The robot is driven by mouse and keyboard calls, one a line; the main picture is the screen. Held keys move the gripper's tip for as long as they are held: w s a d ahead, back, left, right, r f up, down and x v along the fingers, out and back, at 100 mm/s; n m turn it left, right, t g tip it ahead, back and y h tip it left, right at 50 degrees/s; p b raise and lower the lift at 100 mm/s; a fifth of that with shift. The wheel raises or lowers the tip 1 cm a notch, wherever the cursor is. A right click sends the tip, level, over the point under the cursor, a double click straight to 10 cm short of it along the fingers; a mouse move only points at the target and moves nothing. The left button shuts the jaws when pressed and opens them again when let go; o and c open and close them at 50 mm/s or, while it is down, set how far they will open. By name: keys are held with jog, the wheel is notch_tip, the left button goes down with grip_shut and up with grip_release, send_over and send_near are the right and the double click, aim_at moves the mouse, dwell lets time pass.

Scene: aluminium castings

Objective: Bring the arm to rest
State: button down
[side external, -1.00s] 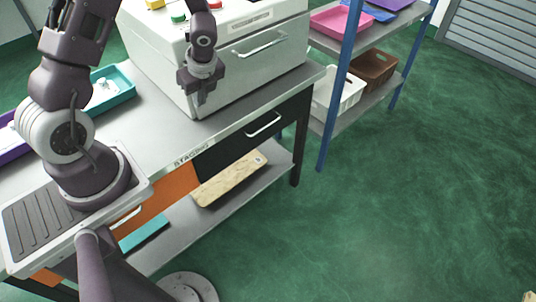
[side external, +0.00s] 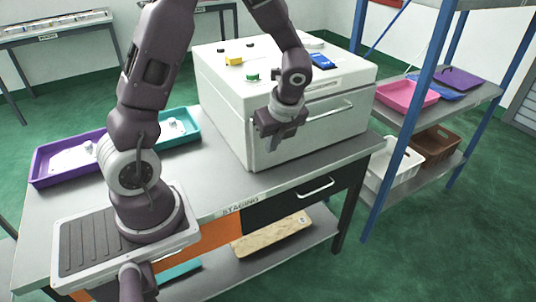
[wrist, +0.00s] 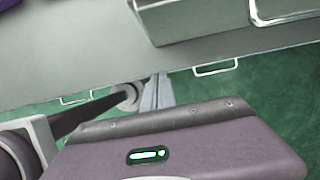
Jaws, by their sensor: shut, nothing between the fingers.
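My gripper (side external: 272,143) hangs in front of the white box-shaped machine (side external: 222,118) on the staging bench, left of its front handle (side external: 330,112). It points down, above the bench top, with its fingers together and nothing held. I cannot tell the exact gap between it and the machine's front. My arm is bent, rising from its base on the bench's left end and coming down over the machine. In the wrist view, a purple-grey part of my arm fills the bottom, and the grey bench top (wrist: 70,55) lies above it.
A purple tray (side external: 40,184) and a teal tray (side external: 196,119), each with pale castings, stand at the bench's back left. A blue-framed shelf (side external: 425,85) on the right carries coloured trays and baskets. A tan board (side external: 270,235) lies on the lower shelf. Green floor at right is clear.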

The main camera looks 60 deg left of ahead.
jog(key=s+d+r+n+t+h, duration=0.2)
jog(key=s+d+r+n, duration=0.4)
jog(key=s+r+n, duration=0.2)
jog(key=s+d+r+n+t+h, duration=0.2)
jog(key=s+d+r+n+t, duration=0.1)
jog(key=s+d+r+n, duration=0.4)
notch_tip(320, 180, up, 2)
jog(key=s+n, duration=0.1)
jog(key=n, duration=0.2)
jog(key=shift+s+t, duration=0.2)
jog(key=shift+t, duration=0.1)
